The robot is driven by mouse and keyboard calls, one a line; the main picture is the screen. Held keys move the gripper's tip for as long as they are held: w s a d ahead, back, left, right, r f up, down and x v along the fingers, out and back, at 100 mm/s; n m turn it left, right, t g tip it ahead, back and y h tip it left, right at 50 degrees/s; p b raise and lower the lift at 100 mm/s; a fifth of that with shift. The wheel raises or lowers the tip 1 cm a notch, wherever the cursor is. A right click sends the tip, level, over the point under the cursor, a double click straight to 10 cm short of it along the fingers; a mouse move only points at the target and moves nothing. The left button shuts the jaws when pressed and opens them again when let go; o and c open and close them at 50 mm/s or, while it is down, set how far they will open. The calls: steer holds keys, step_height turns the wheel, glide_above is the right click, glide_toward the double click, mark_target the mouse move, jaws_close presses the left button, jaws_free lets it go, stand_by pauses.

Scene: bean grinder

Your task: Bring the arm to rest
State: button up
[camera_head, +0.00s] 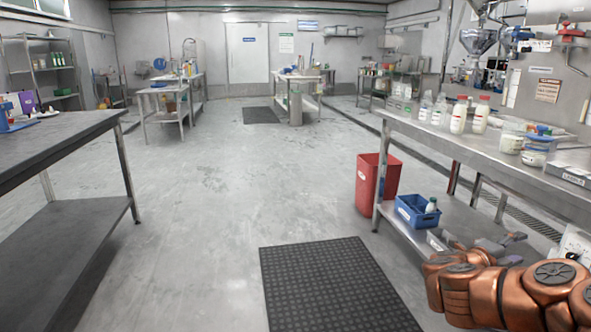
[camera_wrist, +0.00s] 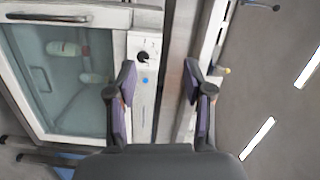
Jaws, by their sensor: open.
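My copper-coloured arm (camera_head: 520,292) reaches in from the lower right in the head view. My gripper (camera_head: 483,240) is beside the front of the right-hand steel bench, low down near its lower shelf. In the wrist view my gripper (camera_wrist: 160,85) shows two dark fingers with purple pads, spread well apart. Nothing is held between them. Beyond the fingers is a cabinet with a glass door (camera_wrist: 70,80), a dark knob (camera_wrist: 142,57) and pale bottles behind the glass. I cannot tell the distance to it.
The right steel bench (camera_head: 440,140) carries bottles (camera_head: 458,115) and jars (camera_head: 512,138). A blue crate (camera_head: 417,211) is on its lower shelf, near a red bin (camera_head: 378,182). A dark mat (camera_head: 335,285) lies on the open floor. Another table (camera_head: 60,140) stands left.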

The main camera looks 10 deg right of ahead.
steer(key=w+a+r+n+t+y+p, duration=0.75)
steer(key=w+a+r+n+t, duration=0.45)
steer(key=a+r, duration=0.45)
steer(key=a+r+n+y+p, duration=0.2)
steer(key=a+n+y+p, duration=0.15)
steer(key=a, duration=0.45)
steer(key=a+r+n+g+y+p, duration=0.1)
steer(key=a+r+n+y+p, duration=0.25)
steer(key=a, duration=0.35)
steer(key=a+r+n+y+p, duration=0.2)
steer(key=a+n+y+p, duration=0.15)
steer(key=a, duration=0.45)
steer(key=s+a+n+g+y+p, duration=0.25)
steer(key=s+a+g+p, duration=0.2)
steer(key=s, duration=0.45)
steer(key=s+a+n+g+y+p, duration=0.1)
steer(key=s+a+n+g+p, duration=0.4)
steer(key=s, duration=0.4)
steer(key=s+d+r+g+h+p, duration=0.1)
steer(key=s+d+g+p, duration=0.1)
steer(key=s, duration=0.5)
steer(key=s+d+r+n+g+h+p, duration=0.1)
steer(key=s+p, duration=0.3)
steer(key=s, duration=0.4)
steer(key=s+d+r+n+g+h+p, duration=0.1)
steer(key=s+d+r+g+h+p, duration=0.1)
steer(key=s, duration=0.6)
steer(key=shift+d+r+g+p, duration=0.7)
steer(key=shift+d+g+p, duration=0.15)
steer(key=shift+d, duration=0.25)
